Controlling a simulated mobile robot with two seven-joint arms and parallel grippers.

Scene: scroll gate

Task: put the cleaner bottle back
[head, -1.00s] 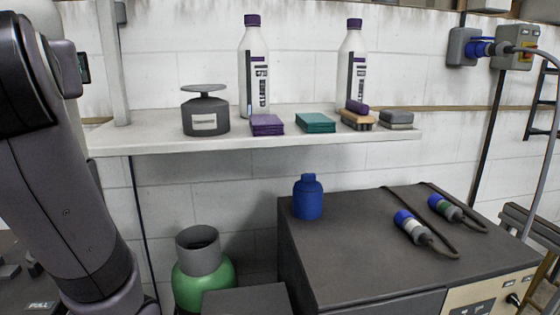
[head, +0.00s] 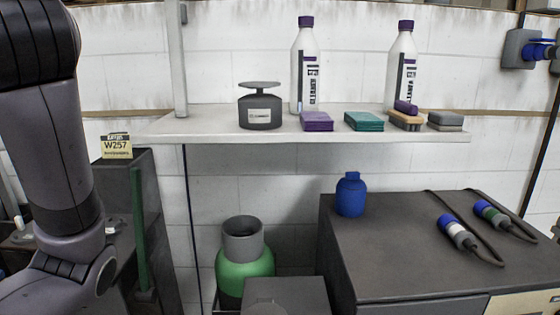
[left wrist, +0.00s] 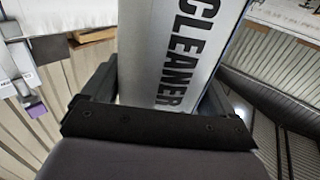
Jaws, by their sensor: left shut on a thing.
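My left gripper (left wrist: 160,98) is shut on a cleaner bottle (left wrist: 182,45), a grey-white bottle with dark "CLEANER" lettering that fills the middle of the left wrist view. Its cap and base are out of that view. In the head view my left arm shows at the left, but its gripper and the held bottle do not. Two white cleaner bottles with purple caps stand upright on the wall shelf (head: 190,127): one near the middle (head: 306,72) and one farther right (head: 403,65). My right gripper is not in view.
Below are a green container (head: 244,270) and a dark bench (head: 400,255).

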